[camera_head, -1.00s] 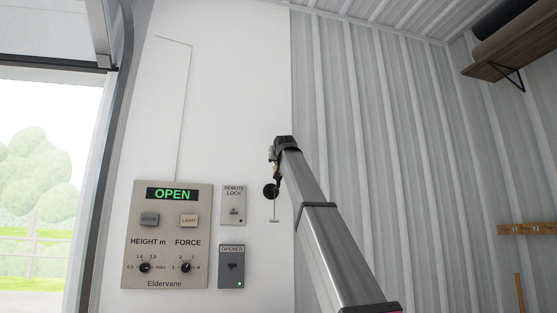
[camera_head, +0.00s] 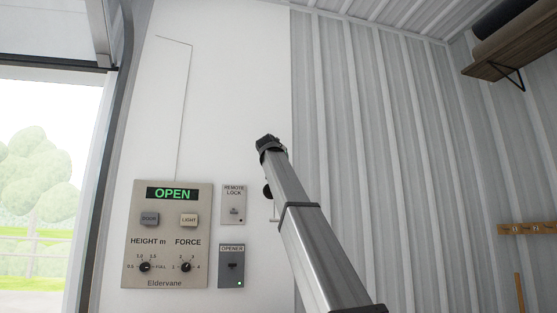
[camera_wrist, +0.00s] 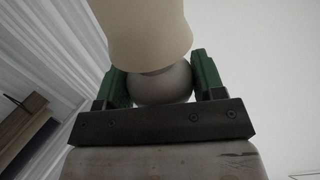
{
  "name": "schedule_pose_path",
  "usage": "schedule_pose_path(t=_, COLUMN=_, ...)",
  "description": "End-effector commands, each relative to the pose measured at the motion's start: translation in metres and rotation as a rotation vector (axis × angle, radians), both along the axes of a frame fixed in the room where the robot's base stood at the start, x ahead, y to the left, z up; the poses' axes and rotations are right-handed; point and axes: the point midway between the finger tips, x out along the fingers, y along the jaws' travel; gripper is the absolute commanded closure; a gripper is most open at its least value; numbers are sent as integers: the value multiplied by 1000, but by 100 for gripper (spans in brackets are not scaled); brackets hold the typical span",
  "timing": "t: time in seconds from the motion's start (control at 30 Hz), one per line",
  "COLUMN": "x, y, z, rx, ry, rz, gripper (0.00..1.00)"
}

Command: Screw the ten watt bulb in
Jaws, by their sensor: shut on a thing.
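In the wrist view, my gripper (camera_wrist: 163,84) has its two green fingers closed on either side of a pale, round bulb (camera_wrist: 158,90). A cream, cylinder-like piece (camera_wrist: 140,32) comes in from the top of that view and its edge overlaps the bulb. It looks like a lamp holder, but I cannot tell for sure. The bulb's screw end is hidden, so I cannot tell whether its thread is engaged. No wattage mark shows. In the head view, my arm reaches up in front of the white wall panel; the fingers and bulb cannot be made out there.
A grey control panel (camera_head: 167,235) reading OPEN is on the white wall (camera_head: 235,100), with a remote lock plate (camera_head: 233,204) and an opener switch (camera_head: 231,266) beside it. A wooden shelf (camera_head: 515,55) is high at right. The doorway (camera_head: 45,170) at left is open.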

Motion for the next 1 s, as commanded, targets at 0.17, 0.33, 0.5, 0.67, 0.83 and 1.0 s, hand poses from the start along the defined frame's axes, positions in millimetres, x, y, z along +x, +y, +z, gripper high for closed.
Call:
schedule_pose_path(t=0.17, x=2, y=2, z=-2, rx=0, ry=6, rz=-136, gripper=51)
schedule_pose_path(t=0.33, x=1, y=2, z=-2, rx=0, ry=2, rz=-292, gripper=51)
schedule_pose_path(t=0.5, x=2, y=2, z=-3, rx=0, ry=3, rz=-444, gripper=51)
schedule_pose_path(t=0.67, x=0, y=0, z=-4, rx=3, ry=2, rz=-496, gripper=51)
schedule_pose_path(t=0.83, x=0, y=0, z=-4, rx=2, ry=3, rz=-495, gripper=34)
schedule_pose_path(t=1.0, x=0, y=0, z=-3, rx=2, ry=2, rz=-493, gripper=12)
